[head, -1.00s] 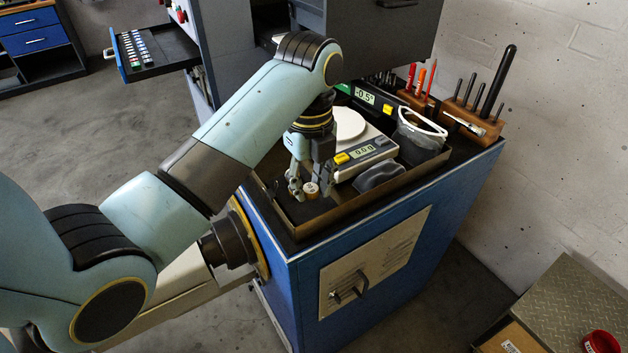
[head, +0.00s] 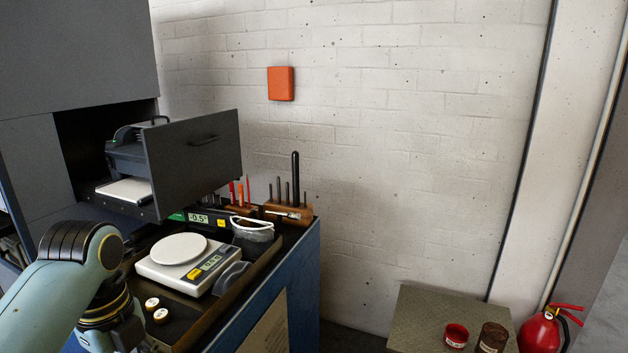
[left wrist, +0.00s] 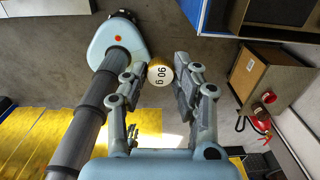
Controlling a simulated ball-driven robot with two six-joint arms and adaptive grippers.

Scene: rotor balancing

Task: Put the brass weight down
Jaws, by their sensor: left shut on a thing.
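The brass weight (left wrist: 160,73), marked "90 g", is between the fingertips of my left gripper (left wrist: 158,76) in the left wrist view. The gripper is shut on it, with floor visible behind it. In the head view my left arm comes in at the lower left; its fingertips and the held weight are hidden or out of frame. Two other brass-and-white weights, one farther back (head: 152,303) and one nearer (head: 161,315), stand in the dark tray (head: 208,334) on the blue bench, just right of my wrist. My right gripper is in neither current view.
A scale (head: 180,248) with an empty-looking round pan stands behind the weights. A dark grey object (head: 231,278) and safety glasses (head: 252,227) lie to its right. An open drawer (head: 195,160) juts out above the bench. A crate (head: 410,325) with cans and a fire extinguisher (head: 540,330) are at right.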

